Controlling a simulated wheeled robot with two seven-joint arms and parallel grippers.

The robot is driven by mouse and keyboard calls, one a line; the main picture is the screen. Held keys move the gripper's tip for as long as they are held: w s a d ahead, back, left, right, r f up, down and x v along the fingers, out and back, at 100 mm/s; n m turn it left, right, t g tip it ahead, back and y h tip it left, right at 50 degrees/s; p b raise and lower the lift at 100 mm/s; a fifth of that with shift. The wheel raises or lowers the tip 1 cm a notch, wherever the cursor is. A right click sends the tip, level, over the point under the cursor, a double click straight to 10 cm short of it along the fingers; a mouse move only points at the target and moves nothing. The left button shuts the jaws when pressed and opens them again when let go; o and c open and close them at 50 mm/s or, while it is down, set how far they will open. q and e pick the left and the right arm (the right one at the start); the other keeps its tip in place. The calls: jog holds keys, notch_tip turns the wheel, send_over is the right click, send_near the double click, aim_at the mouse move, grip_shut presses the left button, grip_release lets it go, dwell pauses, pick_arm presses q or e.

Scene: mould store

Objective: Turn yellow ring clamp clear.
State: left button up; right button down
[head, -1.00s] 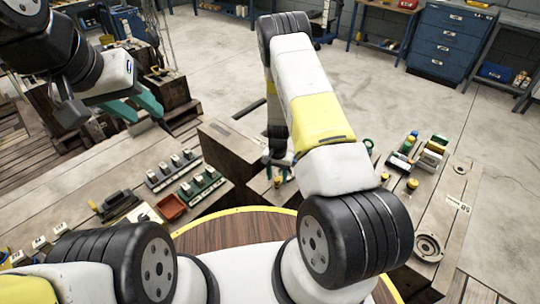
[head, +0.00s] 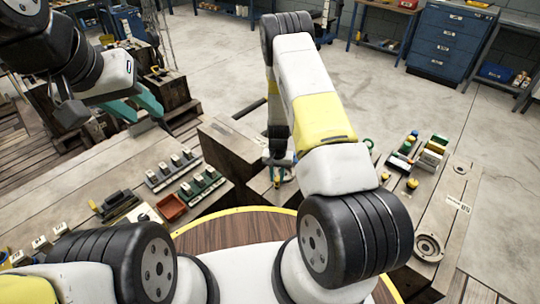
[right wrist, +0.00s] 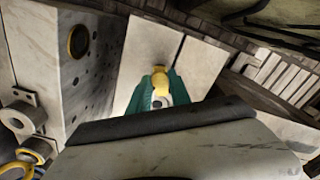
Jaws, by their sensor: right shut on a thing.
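My right gripper (right wrist: 160,92) shows in the right wrist view with its teal fingers shut around a small yellow piece. This looks like the yellow ring clamp (right wrist: 160,80), with a pale round part between the fingertips; most of it is hidden by the fingers. In the head view my right gripper (head: 279,165) reaches down at the wooden bench beyond the round table, partly hidden by my own arm. My left gripper (head: 138,107) is open and empty, with its teal fingers apart, above the left bench.
A pale block with a yellow-rimmed hole (right wrist: 78,41) stands left in the wrist view, near another yellow ring (right wrist: 36,150). In the head view, a red tray (head: 171,207) and clamp rows lie left; coloured bottles (head: 432,155) and a round flange (head: 429,247) lie right.

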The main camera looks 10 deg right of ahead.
jog(key=n, duration=1.1)
jog(key=shift+n, duration=2.2)
jog(key=c, duration=1.2)
grip_release()
